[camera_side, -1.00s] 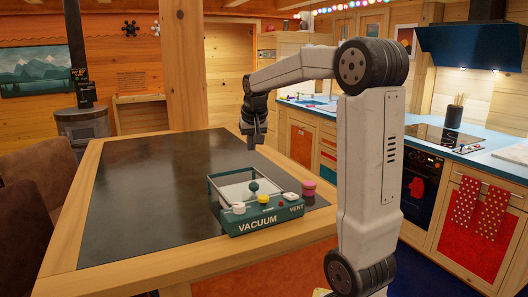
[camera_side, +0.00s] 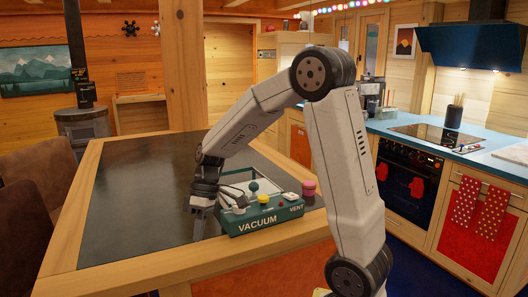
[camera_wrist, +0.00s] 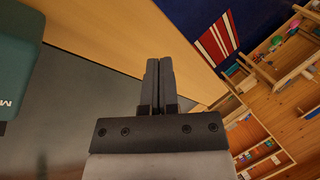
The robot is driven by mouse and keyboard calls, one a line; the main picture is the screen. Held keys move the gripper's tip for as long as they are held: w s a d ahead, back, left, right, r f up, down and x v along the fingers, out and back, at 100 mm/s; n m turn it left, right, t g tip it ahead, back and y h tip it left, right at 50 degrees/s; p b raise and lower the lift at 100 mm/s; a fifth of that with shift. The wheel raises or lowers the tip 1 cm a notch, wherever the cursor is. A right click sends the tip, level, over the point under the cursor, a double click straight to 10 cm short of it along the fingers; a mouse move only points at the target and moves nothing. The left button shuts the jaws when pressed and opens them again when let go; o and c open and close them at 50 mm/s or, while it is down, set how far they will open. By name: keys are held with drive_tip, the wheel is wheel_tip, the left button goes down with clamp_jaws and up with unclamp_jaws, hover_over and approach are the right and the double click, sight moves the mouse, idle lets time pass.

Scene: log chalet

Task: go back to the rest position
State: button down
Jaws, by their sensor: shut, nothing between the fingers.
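My gripper (camera_side: 199,228) is low over the table, just left of the green box marked VACUUM and VENT. In the wrist view its two fingers (camera_wrist: 158,68) are pressed together with nothing between them. The green box (camera_side: 268,224) stands on the dark table top, with knobs and buttons on its top and a clear-sided tray behind them. Part of the tray is hidden by my arm. A corner of the green box (camera_wrist: 18,62) shows at the left edge of the wrist view, apart from the fingers.
The table (camera_side: 125,205) has a dark top and a light wood border, with free room to the left and behind. A pink round thing (camera_side: 309,188) stands at the box's right. In the wrist view, the wood border (camera_wrist: 110,40) and floor lie beyond the fingers.

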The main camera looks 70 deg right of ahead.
sight(201, 267)
drive_tip(key=a+n, duration=0.1)
drive_tip(key=a, duration=0.1)
drive_tip(key=a+f+n+y, duration=0.1)
drive_tip(key=s+a+f+n+g, duration=0.1)
drive_tip(key=a, duration=0.1)
drive_tip(key=shift+a+f+y, duration=0.1)
drive_tip(key=shift+a+y, duration=0.2)
drive_tip(key=shift+y, duration=0.1)
drive_tip(key=shift+s+a+f+m+h, duration=0.1)
drive_tip(key=shift+s+f+m+h, duration=0.8)
drive_tip(key=shift+s+f+h, duration=0.35)
drive_tip(key=shift+s+a+f+m+t+h, duration=0.25)
drive_tip(key=shift+s+f+m+t+h, duration=0.6)
drive_tip(key=shift+h, duration=0.25)
drive_tip(key=shift+s+a+f+m+t+h, duration=0.2)
drive_tip(key=shift+s+f+m+t+h, duration=0.45)
drive_tip(key=shift+m+t+h, duration=0.3)
